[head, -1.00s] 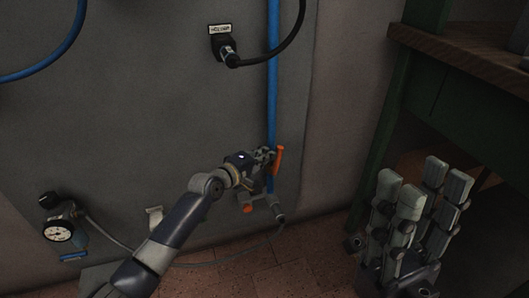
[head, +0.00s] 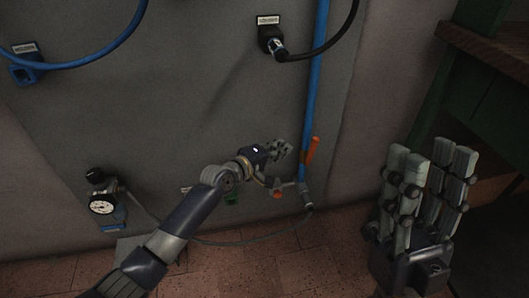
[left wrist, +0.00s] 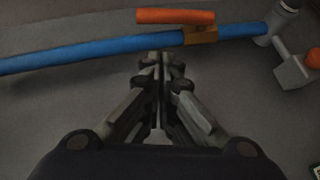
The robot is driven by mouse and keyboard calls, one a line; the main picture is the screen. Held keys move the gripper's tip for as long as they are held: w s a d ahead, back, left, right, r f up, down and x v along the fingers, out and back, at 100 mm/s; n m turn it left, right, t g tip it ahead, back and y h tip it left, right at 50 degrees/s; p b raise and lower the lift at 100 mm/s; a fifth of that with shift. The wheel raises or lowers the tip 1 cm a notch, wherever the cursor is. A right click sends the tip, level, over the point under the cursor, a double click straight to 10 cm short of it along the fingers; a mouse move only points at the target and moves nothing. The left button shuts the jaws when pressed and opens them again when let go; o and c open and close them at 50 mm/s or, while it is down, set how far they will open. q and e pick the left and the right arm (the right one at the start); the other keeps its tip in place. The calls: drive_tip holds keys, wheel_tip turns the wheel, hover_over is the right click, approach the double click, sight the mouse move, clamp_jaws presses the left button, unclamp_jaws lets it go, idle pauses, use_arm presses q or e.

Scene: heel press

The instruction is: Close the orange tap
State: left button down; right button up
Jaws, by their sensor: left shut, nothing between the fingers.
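The orange tap handle (head: 312,151) is on the blue pipe (head: 316,80), low on the grey panel, and lies nearly along the pipe. In the left wrist view the orange tap handle (left wrist: 175,16) is near the top, just beyond the blue pipe (left wrist: 100,52) and roughly parallel to it. My left gripper (head: 284,149) is just left of the handle, with a small gap. In the left wrist view its fingers (left wrist: 162,62) are together and empty, pointing at the pipe and handle. My right gripper (head: 430,160) is open and empty at the right, its fingers spread upward.
A smaller orange knob (head: 277,194) sits on a fitting below the tap. A pressure gauge (head: 102,206) is at lower left, with a thin hose to the pipe's foot. A black cable (head: 325,45) plugs in above. A green bench (head: 490,75) stands at right.

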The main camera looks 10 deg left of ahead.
use_arm(q)
drive_tip(key=f+p+v, duration=0.1)
drive_tip(key=p+v, duration=0.1)
drive_tip(key=v, duration=0.4)
drive_tip(key=shift+s+a+r, duration=0.15)
drive_tip(key=shift+a+r, duration=0.1)
use_arm(e)
drive_tip(key=w+a+f+g+h, duration=0.2)
drive_tip(key=w+f+g, duration=0.4)
drive_tip(key=w, duration=0.3)
drive_tip(key=shift+w+f, duration=0.2)
drive_tip(key=shift+w, duration=0.15)
drive_tip(key=shift+c, duration=0.6)
